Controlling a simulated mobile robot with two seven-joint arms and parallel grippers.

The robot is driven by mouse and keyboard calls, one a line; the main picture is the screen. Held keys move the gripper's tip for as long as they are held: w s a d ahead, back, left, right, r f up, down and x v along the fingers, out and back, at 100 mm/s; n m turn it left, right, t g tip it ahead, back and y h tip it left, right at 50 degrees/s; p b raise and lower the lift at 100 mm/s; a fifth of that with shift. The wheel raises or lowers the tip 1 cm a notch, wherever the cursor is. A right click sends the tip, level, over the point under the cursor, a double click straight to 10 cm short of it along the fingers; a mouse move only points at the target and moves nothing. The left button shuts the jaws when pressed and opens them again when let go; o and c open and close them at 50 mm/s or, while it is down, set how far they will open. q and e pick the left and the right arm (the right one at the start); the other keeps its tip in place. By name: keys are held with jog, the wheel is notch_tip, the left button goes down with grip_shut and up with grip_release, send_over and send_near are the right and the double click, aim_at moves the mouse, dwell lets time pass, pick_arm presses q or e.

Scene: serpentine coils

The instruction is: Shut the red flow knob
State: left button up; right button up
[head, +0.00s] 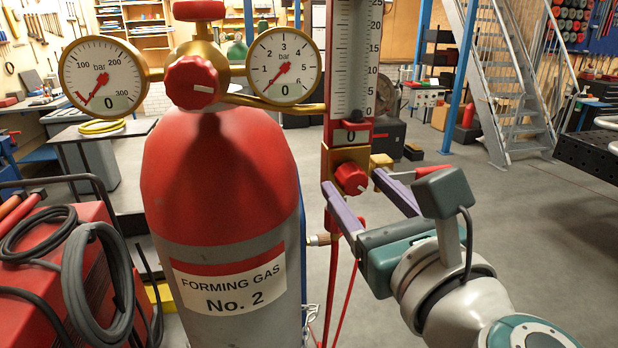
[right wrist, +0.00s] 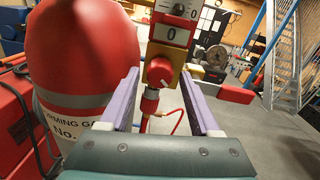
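The red flow knob (head: 351,178), with a white mark on its face, sits at the foot of the flow meter (head: 351,70), below a small display (head: 352,137) reading 0. It also shows in the right wrist view (right wrist: 159,72), between the two fingertips. My right gripper (head: 354,181) is open, its purple fingers pointing at the knob, one to each side. Gaps show between the knob and both fingers in the right wrist view. I cannot tell how far the tips reach past the knob's face. My left gripper is not in view.
The red and grey gas cylinder (head: 222,190) stands close left of the flow meter. Above it are a larger red knob (head: 192,82) and two gauges (head: 103,77) (head: 284,66). A thin red hose (head: 345,300) hangs below the meter. Floor at right is clear.

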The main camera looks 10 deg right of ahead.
grip_shut()
